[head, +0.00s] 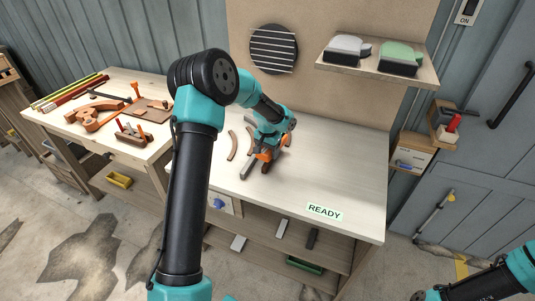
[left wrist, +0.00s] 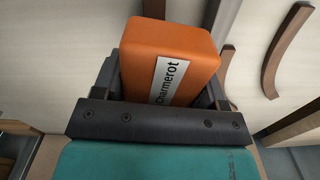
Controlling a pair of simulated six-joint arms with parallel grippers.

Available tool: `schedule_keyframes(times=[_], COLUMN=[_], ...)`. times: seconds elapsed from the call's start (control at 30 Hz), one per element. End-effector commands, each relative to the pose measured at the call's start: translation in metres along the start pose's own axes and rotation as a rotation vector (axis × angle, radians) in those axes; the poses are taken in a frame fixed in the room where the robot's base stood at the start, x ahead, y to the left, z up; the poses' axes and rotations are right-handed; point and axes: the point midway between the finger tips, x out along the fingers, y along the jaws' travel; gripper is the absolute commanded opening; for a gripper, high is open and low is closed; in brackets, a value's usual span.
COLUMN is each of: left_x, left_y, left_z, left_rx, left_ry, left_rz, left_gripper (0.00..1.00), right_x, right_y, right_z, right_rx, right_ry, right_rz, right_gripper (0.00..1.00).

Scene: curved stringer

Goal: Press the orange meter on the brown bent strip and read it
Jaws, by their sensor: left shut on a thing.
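My left gripper (head: 266,158) is low over the pale workbench in the head view. It is shut on the orange meter (left wrist: 168,60), which sits between the jaws in the left wrist view with a white label reading "Charmerot". In the head view the meter (head: 264,155) is small and partly covered by the gripper. A brown bent strip (head: 232,146) lies just left of the gripper, and it seems to show at the upper right of the wrist view (left wrist: 277,58). Another brown strip (left wrist: 225,66) is partly hidden behind the meter; I cannot tell whether they touch. My right gripper is out of view.
A "READY" label (head: 324,212) is at the front right. The bench's right half (head: 345,165) is clear. A side table (head: 60,121) holds tools, and a shelf (head: 378,67) hangs behind.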

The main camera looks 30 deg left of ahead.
Motion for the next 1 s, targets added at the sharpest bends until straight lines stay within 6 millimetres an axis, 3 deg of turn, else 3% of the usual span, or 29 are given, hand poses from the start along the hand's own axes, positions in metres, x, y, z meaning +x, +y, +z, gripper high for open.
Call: schedule_keyframes(times=[0.7, 1.0], left_x=[-0.046, -0.050], left_y=[0.000, 0.000], left_z=[-0.001, -0.001], left_rx=[0.000, 0.001], left_ry=[0.003, 0.002], left_rz=[-0.001, -0.001], left_gripper=[0.38, 0.38], right_x=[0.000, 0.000], right_y=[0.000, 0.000], right_z=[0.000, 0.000], right_rx=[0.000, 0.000], right_ry=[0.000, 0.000], right_rz=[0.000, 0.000], right_gripper=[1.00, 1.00])
